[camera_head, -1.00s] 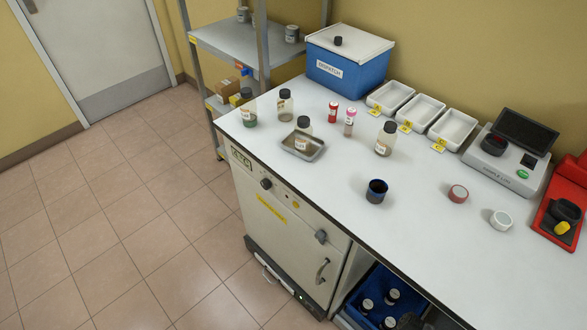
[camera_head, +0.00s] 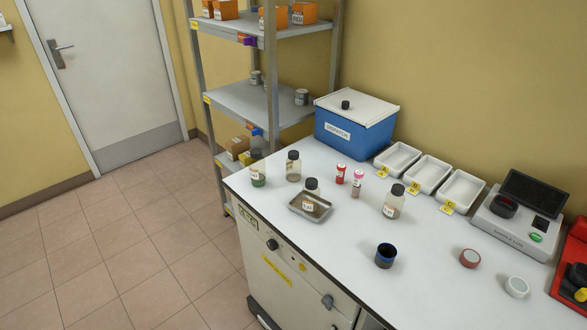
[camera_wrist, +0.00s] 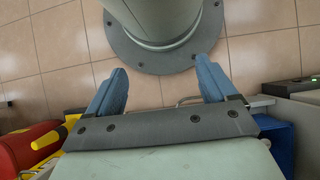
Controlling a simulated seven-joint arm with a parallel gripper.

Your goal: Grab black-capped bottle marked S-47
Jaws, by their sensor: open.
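Several clear bottles with black caps stand upright on the white bench top (camera_head: 340,225). One with green contents (camera_head: 258,172) stands at the left corner, and another bottle (camera_head: 293,168) stands beside it. A third bottle (camera_head: 312,194) stands in a small metal tray (camera_head: 326,209). A fourth bottle (camera_head: 394,204) stands further right. Their labels are too small to read surely, so I cannot tell which is S-47. My gripper (camera_wrist: 161,72) shows only in the wrist view, open and empty, with its two blue fingers apart and no bottle near them.
Red (camera_head: 340,174) and pink-capped (camera_head: 357,184) vials stand between the bottles. A dark blue cup (camera_head: 385,256) and two round lids stand in front. White trays (camera_head: 430,172), a blue dispatch box (camera_head: 345,135) and a scale-like device (camera_head: 510,225) line the back.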

